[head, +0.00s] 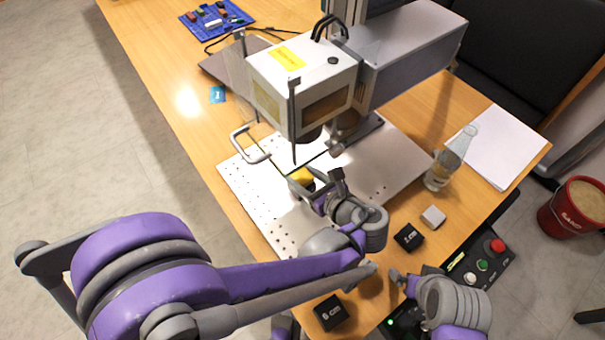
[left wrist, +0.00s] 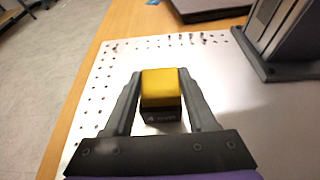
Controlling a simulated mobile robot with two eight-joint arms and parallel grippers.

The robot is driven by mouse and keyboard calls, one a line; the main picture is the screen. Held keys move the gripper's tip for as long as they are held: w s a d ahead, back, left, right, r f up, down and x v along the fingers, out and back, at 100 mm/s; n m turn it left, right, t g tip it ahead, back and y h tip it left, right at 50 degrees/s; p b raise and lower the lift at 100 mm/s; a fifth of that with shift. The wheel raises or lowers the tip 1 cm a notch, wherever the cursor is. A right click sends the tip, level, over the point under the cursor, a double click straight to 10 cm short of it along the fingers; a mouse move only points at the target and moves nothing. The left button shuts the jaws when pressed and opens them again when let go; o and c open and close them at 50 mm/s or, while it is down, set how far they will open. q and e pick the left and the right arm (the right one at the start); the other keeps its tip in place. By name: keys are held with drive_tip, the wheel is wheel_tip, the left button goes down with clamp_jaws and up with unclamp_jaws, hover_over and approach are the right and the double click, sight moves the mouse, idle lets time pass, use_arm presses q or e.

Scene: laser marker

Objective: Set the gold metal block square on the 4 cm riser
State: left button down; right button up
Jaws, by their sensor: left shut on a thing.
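The gold metal block (head: 302,175) is between the fingers of my left gripper (head: 318,190), over the perforated plate under the marker head. In the left wrist view the gold block (left wrist: 161,87) sits between the two grey fingers of the left gripper (left wrist: 161,92), which is shut on it. A black riser (left wrist: 162,115) with pale lettering shows directly beneath the block; I cannot tell whether they touch. The lettering is too small to read surely. My right gripper (head: 397,283) is at the lower right, away from the block; its fingers are unclear.
The marker head (head: 305,85) hangs close above the left gripper. The perforated plate (head: 262,205) has free room on its left. Two other black risers (head: 408,237) (head: 330,312), a pale block (head: 433,216), a bottle (head: 447,163) and a control box (head: 480,262) stand nearby.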

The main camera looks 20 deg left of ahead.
use_arm(q)
drive_tip(key=shift+s+r, duration=0.1)
drive_tip(key=shift+s, duration=0.15)
use_arm(e)
drive_tip(key=shift+s+r, duration=0.1)
drive_tip(key=shift+s, duration=0.15)
use_arm(q)
drive_tip(key=shift+f, duration=0.2)
use_arm(e)
drive_tip(key=shift+f, duration=0.2)
use_arm(q)
drive_tip(key=shift+c, duration=1)
unclamp_jaws()
use_arm(e)
drive_tip(key=shift+r, duration=0.1)
use_arm(q)
drive_tip(key=shift+r, duration=0.1)
